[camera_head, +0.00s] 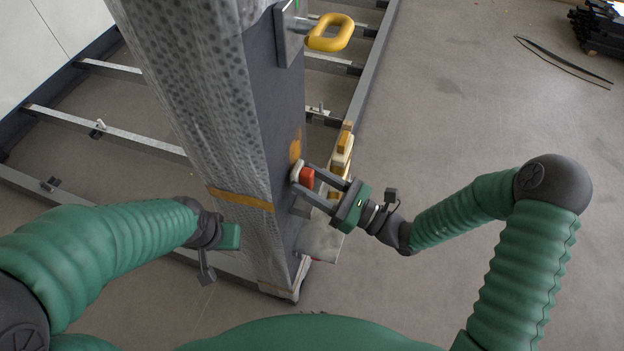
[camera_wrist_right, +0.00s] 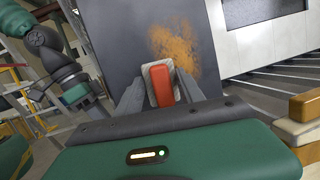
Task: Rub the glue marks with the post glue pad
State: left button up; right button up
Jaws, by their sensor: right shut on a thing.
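The post (camera_head: 270,95) is a tall, dark grey column with bubble wrap on its left face. An orange-brown glue mark (camera_head: 296,146) is on its bare face; it also shows in the right wrist view (camera_wrist_right: 174,48). My right gripper (camera_head: 304,178) is shut on the glue pad (camera_wrist_right: 162,86), which has a red-orange back and a pale front. The pad is at the post face, beside the lower left of the mark; I cannot tell if it touches. My left gripper (camera_head: 230,237) is left of the post, its fingers mostly hidden, with nothing visible in it.
A yellow handle (camera_head: 330,33) sticks out from the upper post. Wood-and-cream blocks (camera_head: 342,150) sit just right of the pad. A metal frame with rungs (camera_head: 110,130) lies behind the post. The floor at right is mostly clear.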

jog(key=shift+w+a, duration=0.1)
jog(key=shift+a, duration=0.3)
